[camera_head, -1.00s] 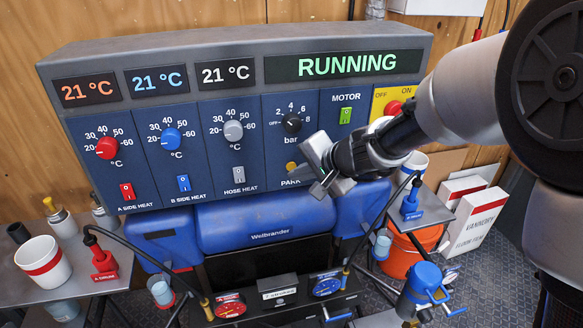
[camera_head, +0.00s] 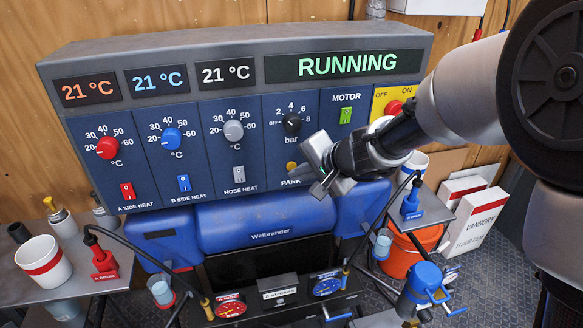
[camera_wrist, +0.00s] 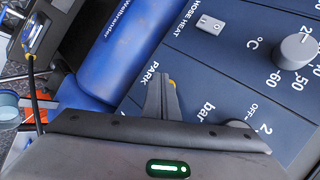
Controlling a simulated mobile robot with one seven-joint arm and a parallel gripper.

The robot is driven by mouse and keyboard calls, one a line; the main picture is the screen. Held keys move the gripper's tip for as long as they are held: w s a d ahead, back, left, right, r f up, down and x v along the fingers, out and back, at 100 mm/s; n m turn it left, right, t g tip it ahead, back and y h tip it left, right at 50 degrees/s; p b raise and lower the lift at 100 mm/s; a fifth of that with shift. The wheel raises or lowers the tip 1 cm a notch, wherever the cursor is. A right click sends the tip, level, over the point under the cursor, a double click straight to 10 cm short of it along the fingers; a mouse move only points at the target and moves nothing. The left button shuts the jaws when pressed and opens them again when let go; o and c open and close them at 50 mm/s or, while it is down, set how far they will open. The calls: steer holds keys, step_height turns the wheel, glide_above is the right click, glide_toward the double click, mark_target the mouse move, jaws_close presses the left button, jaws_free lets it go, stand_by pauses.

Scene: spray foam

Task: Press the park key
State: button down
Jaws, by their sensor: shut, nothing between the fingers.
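The control panel (camera_head: 235,185) fills the middle of the head view, with its display reading RUNNING. The park key is a small yellow button (camera_head: 291,167) above the PARK label, below the bar knob (camera_head: 292,122). My gripper (camera_head: 316,182) is shut and empty, just right of the key and partly over the label. In the wrist view, the shut fingers (camera_wrist: 161,82) stand in front of the panel by the PARK label. A sliver of the yellow key (camera_wrist: 172,83) shows beside the fingertips; the rest is hidden behind them. I cannot tell whether they touch it.
A green motor switch (camera_head: 345,116) and a red knob on a yellow OFF/ON plate (camera_head: 394,106) sit up and right of my gripper. Heat switches (camera_head: 183,183) line the panel's left. A blue Welbrander tank (camera_head: 265,225) lies below. An orange bucket (camera_head: 404,257) stands lower right.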

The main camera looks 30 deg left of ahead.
steer(key=shift+w+a, duration=0.1)
steer(key=shift+w, duration=0.05)
stand_by(0.4)
steer(key=shift+w+a, duration=0.2)
stand_by(0.6)
steer(key=shift+s+d+b, duration=0.3)
steer(key=shift+s+b, duration=0.05)
steer(key=shift+b, duration=0.25)
steer(key=s+d+b, duration=0.3)
steer(key=s+d, duration=0.1)
steer(key=shift+s, duration=0.3)
steer(key=shift+r, duration=0.1)
stand_by(0.6)
